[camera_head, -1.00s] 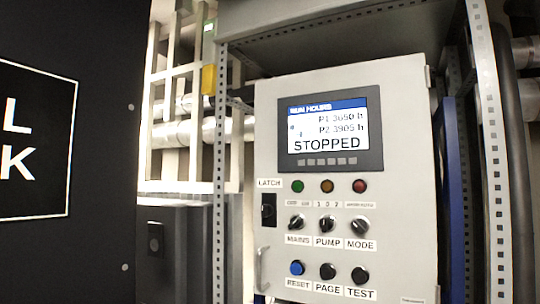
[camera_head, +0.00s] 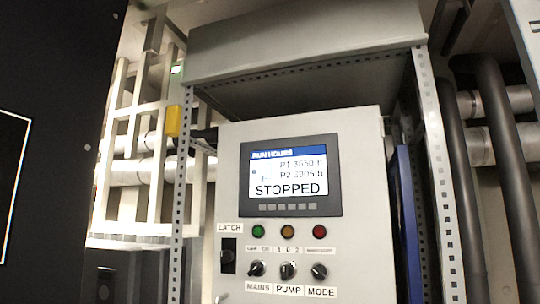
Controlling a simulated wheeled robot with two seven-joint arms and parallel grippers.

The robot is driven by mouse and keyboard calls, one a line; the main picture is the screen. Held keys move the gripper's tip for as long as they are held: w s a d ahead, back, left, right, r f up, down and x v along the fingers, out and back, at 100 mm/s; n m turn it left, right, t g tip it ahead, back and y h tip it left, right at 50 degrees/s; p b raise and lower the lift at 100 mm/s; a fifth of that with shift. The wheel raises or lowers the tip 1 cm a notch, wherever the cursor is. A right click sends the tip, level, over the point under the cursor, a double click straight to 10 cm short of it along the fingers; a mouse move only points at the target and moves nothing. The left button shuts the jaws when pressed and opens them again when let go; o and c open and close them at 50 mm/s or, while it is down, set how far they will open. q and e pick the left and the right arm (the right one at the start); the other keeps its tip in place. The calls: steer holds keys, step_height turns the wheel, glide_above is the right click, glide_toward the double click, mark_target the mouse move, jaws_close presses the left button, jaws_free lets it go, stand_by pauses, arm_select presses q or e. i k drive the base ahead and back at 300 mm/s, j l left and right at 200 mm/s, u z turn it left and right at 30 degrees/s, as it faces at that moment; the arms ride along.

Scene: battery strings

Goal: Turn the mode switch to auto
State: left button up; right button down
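The mode switch (camera_head: 319,271) is a dark rotary knob at the right end of a row of three on a light grey control cabinet (camera_head: 360,180). Its label "MODE" is below it; the small position label above it is too small to read. The pump knob (camera_head: 287,271) and mains knob (camera_head: 256,269) are to its left. The screen (camera_head: 290,175) above reads "RUN HOURS" and "STOPPED". Neither of my grippers shows in the head view.
A latch (camera_head: 228,256) is left of the knobs. Green, amber and red lamps (camera_head: 319,231) sit above them. A perforated metal frame (camera_head: 441,190) surrounds the cabinet. A black panel (camera_head: 50,80) fills the left side. Dark pipes (camera_head: 505,160) run at the right.

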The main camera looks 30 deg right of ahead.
mark_target(320, 272)
steer(key=k+z, duration=0.1)
steer(key=z, duration=0.65)
steer(key=k+z, duration=0.15)
steer(key=z, duration=0.25)
